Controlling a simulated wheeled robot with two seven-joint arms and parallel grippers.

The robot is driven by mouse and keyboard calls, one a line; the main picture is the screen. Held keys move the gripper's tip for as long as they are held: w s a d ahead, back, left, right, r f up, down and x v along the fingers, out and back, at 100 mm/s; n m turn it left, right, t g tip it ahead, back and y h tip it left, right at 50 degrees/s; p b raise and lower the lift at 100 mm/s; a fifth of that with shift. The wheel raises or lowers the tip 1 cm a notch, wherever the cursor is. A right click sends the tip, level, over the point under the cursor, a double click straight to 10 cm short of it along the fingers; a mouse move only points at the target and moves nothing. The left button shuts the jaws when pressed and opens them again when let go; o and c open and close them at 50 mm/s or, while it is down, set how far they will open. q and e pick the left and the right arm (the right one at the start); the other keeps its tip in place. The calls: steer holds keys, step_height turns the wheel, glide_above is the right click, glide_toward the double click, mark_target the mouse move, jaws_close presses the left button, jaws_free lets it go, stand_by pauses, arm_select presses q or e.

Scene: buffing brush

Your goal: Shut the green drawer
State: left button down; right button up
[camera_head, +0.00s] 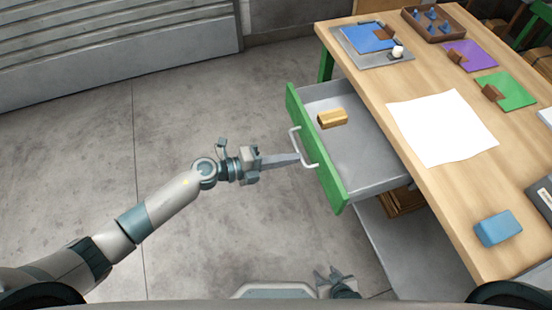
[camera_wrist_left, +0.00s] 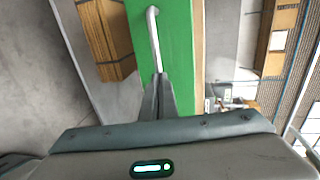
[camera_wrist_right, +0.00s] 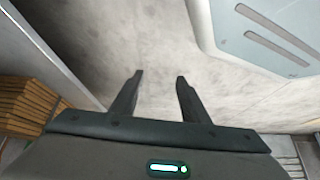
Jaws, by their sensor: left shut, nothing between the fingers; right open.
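The green drawer (camera_head: 316,150) is pulled out from the wooden table, with its grey inside showing and a gold block (camera_head: 332,118) lying in it. Its white handle (camera_head: 302,146) is on the green front. My left gripper (camera_head: 297,159) is shut and empty, with its fingertips at the handle. In the left wrist view the closed fingers (camera_wrist_left: 159,78) point at the lower end of the handle (camera_wrist_left: 155,40) on the green front; I cannot tell whether they touch. My right gripper (camera_wrist_right: 160,75) is open and empty, low over the floor in front of the table.
The wooden table (camera_head: 440,85) holds a white sheet (camera_head: 442,127), a blue block (camera_head: 498,229), coloured pads and a brown tray (camera_head: 434,20). A grey lower shelf (camera_head: 410,250) lies beneath. The floor left of the drawer is clear.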

arm_select(q)
steer(key=p, duration=0.1)
glide_toward(356, 148)
steer(key=r, duration=0.1)
steer(key=a+r, duration=0.1)
steer(key=r, duration=0.1)
steer(key=shift+s, duration=0.25)
steer(key=x, duration=0.3)
steer(key=r+b+x, duration=0.1)
steer(key=x, duration=0.2)
steer(key=r+x, duration=0.1)
steer(key=x, duration=0.3)
steer(key=shift+d, duration=0.2)
steer(key=shift+w+d, duration=0.15)
steer(key=shift+d, duration=0.15)
steer(key=shift+r, duration=0.15)
arm_select(e)
steer(key=shift+a+r, duration=0.15)
